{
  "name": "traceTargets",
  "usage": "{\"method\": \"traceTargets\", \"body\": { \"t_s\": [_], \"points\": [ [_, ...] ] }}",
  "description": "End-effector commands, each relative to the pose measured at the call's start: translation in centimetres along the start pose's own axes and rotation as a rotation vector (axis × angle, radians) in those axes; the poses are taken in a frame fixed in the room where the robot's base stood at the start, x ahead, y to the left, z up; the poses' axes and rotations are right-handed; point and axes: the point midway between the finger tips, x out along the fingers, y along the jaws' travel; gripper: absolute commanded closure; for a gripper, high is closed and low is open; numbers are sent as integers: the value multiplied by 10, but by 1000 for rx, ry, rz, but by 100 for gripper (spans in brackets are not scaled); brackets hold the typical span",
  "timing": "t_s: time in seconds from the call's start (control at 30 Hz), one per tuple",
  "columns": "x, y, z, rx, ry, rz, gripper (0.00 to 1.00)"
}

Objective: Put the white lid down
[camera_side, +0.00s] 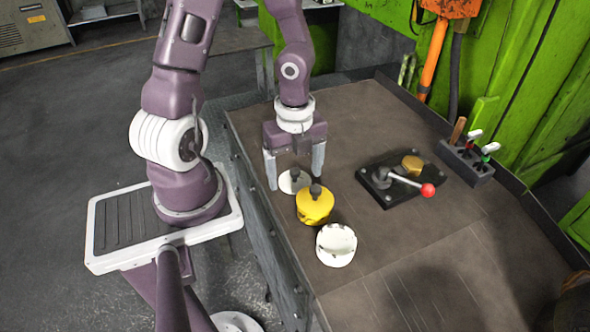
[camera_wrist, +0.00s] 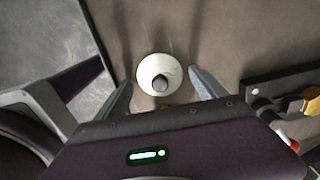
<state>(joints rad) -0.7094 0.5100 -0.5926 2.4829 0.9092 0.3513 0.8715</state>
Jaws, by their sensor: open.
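The white lid (camera_side: 290,184) is a round disc with a dark knob, lying on the brown table (camera_side: 400,250) behind the yellow pot. It also shows in the wrist view (camera_wrist: 160,70), between my fingers. My gripper (camera_side: 295,182) is open, with one finger on each side of the lid and a gap to its rim on both sides in the wrist view. The yellow pot (camera_side: 314,205) has a dark knob on top and partly hides the lid in the side view.
A black plate with a red-knobbed lever (camera_side: 410,183) and a brass hexagonal piece (camera_side: 412,164) lies to the right. A dark holder with several tools (camera_side: 466,160) stands farther right. The table's left edge is close to the lid.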

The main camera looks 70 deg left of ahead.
Motion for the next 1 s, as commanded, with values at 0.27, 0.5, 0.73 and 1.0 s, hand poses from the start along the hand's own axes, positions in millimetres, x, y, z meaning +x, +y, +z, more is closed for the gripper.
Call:
{"method": "traceTargets", "body": {
  "t_s": [0.27, 0.5, 0.73, 1.0],
  "points": [
    [-16, -1, 2, -7, -2, -6, 19],
    [-60, 1, 2, -6, -10, 3, 19],
    [-76, 1, 0, -4, -5, 3, 19],
    [-130, 14, -16, -617, -178, -178, 19]
  ]
}}
